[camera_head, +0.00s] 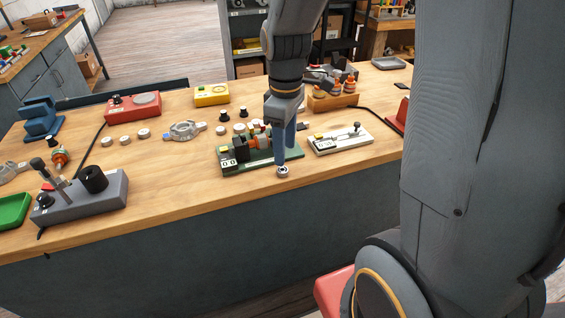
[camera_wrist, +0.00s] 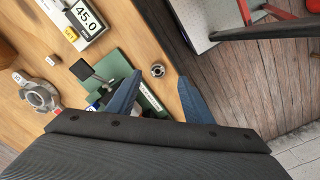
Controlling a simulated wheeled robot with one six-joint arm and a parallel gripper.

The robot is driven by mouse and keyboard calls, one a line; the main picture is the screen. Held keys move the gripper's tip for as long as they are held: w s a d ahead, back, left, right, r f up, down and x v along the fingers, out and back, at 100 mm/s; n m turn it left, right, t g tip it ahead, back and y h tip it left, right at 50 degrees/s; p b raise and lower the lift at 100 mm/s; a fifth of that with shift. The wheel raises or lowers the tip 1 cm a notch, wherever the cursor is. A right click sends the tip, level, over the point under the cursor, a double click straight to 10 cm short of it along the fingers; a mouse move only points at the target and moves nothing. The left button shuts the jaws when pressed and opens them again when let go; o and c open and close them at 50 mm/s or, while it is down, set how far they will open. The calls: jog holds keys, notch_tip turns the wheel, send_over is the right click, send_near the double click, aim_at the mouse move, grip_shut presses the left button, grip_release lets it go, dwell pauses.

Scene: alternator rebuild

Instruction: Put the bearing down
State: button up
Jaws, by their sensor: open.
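The bearing (camera_head: 282,171) is a small metal ring near the front edge of the wooden bench, just in front of the green fixture. In the wrist view the bearing (camera_wrist: 158,71) lies flat on the wood, beyond the fingertips and roughly between their lines. My gripper (camera_head: 281,160) points down over the bearing in the head view. In the wrist view my gripper (camera_wrist: 157,88) shows two blue fingers spread apart with nothing between them. The fingertips look close to the bearing, but I cannot tell the exact gap above it.
The green fixture (camera_head: 234,167) stands directly behind the bearing. A white gauge base (camera_head: 340,139) is to its right. A grey press (camera_head: 84,199) stands at the left. The bench's front edge is close to the bearing. Bare wood (camera_head: 180,185) lies to the left.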

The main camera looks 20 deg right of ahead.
aim_at(283, 169)
jog(key=shift+w+r+n+p, duration=0.35)
jog(key=shift+w+n, duration=0.25)
jog(key=shift+n, duration=0.2)
notch_tip(283, 169, down, 2)
jog(key=shift+f, duration=0.15)
jog(key=shift+s+a+f+p, duration=0.15)
jog(key=shift+f+p, duration=0.4)
jog(key=shift+f, duration=0.8)
jog(key=shift+s+d+f+p, duration=0.1)
jog(key=shift+f+p, duration=0.4)
jog(key=shift+f, duration=0.8)
grip_shut()
jog(key=shift+r, duration=0.15)
